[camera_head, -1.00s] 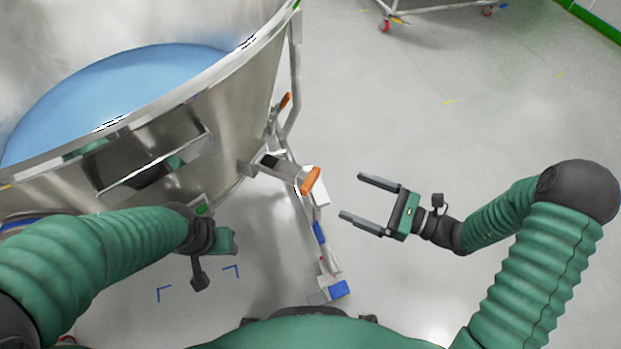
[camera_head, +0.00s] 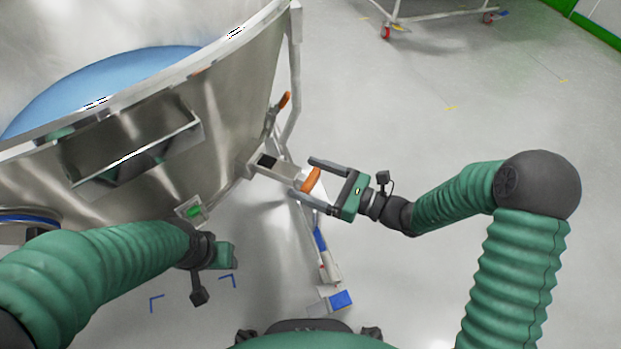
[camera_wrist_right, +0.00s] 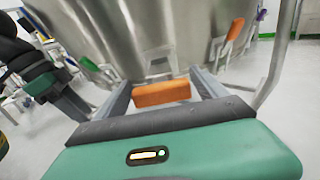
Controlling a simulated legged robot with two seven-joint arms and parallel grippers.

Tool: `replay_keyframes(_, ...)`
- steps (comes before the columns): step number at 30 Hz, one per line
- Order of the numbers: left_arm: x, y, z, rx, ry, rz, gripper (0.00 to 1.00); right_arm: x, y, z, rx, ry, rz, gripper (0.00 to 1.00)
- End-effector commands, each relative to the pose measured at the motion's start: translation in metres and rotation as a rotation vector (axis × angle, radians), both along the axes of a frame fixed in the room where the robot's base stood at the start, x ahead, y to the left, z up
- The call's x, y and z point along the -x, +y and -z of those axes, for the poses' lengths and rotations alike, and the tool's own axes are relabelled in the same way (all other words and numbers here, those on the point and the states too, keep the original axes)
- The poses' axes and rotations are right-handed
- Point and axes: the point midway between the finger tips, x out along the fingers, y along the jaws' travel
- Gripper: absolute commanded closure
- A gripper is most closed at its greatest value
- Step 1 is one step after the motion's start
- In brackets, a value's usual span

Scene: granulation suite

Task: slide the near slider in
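The near slider is a metal bar with an orange end handle (camera_head: 311,180), sticking out from the side of the steel vessel (camera_head: 235,110). My right gripper (camera_head: 308,180) is open, with its fingers on either side of the orange handle. In the right wrist view the handle (camera_wrist_right: 161,93) lies between the two fingers, nearer the left one, with a gap on the right side. I cannot tell whether a finger touches it. My left gripper (camera_head: 226,255) is at the lower left below the vessel. Its fingers are mostly hidden by its arm.
A second orange handle (camera_head: 284,101) is farther back on the vessel, beside a metal frame leg (camera_head: 295,65). The floor to the right is clear, with a wheeled cart (camera_head: 440,15) at the back.

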Motion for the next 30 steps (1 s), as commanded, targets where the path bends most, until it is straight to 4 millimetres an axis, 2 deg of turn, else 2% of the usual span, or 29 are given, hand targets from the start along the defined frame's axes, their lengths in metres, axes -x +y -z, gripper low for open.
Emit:
replay_keyframes(2,0.0,0.0,0.0,0.0,0.0,0.0,0.51,0.0,0.0,0.0,0.0,0.0,0.0,0.3)
replay_keyframes(18,0.0,0.0,0.0,0.0,0.0,0.0,0.51,0.0,-0.001,0.001,0.001,0.0,0.002,1.0)
replay_keyframes(23,0.0,0.0,-0.003,0.0,0.0,0.0,0.51,-0.005,0.007,0.0,0.001,0.0,0.001,1.0)
replay_keyframes(30,0.0,0.0,-0.014,0.0,0.0,0.0,0.51,-0.031,0.058,-0.001,0.0,0.0,-0.001,1.0)
